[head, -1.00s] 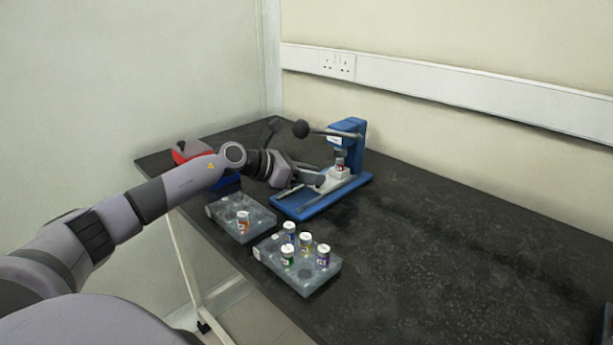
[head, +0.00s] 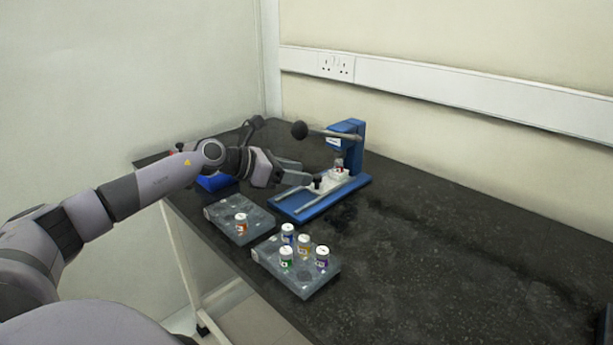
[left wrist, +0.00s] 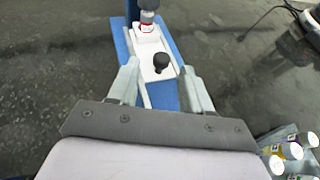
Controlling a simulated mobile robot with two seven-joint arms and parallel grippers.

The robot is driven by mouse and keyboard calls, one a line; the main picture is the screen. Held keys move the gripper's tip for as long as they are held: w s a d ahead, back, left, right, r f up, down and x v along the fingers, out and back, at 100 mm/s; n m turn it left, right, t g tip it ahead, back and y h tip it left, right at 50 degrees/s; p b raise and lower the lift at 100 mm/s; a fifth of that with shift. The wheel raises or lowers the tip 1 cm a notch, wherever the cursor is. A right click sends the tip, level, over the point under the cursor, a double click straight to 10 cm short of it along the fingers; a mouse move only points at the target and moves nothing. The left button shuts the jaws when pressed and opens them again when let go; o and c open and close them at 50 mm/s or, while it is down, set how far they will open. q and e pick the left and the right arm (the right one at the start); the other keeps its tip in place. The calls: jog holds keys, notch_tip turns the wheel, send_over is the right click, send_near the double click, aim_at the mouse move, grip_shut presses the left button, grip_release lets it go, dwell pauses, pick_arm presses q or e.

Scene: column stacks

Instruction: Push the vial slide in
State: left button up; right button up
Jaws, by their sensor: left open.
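The blue press (head: 348,143) stands on the dark bench. Its white vial slide (head: 338,177) lies on the blue base, with a black knob (head: 317,183) at its near end. A vial with a red band (left wrist: 148,28) stands in the slide under the press head. My left gripper (head: 301,178) is open and empty, just short of the knob. In the left wrist view, its two fingers (left wrist: 161,74) are spread either side of the line to the knob, apart from it. My right gripper is not in view.
Two grey racks stand in front of the press. One (head: 216,213) holds an orange-labelled vial (head: 241,222); the other (head: 318,287) holds several vials.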

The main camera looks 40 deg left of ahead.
pick_arm(q)
jog(key=shift+v, duration=1.6)
